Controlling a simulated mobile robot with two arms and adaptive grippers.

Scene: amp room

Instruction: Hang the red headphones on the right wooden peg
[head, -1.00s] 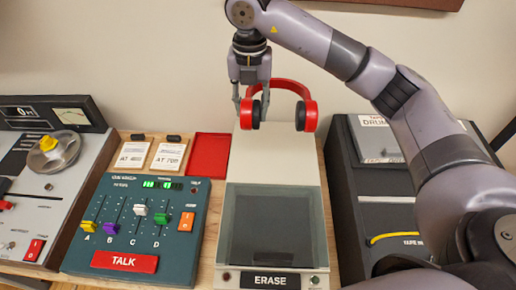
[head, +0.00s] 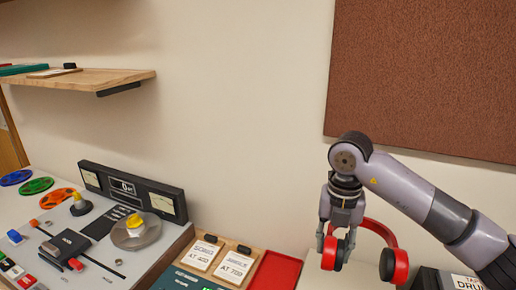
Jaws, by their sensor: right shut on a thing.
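The red headphones (head: 397,262) hang from my right gripper (head: 334,240) at the lower right of the head view. The gripper points down and is shut on their left ear cup side. Their red band arches to the right, and the dark pads of the cups face inward. Behind them is the cream wall. No wooden peg shows in this view. My left gripper is out of view.
A wooden shelf (head: 105,80) sticks out from the wall at the upper left. A brown board (head: 430,75) hangs at the upper right. A tape console (head: 170,245) stands at the lower left, beside label cards (head: 235,265) and a red tray (head: 275,270). The wall between is bare.

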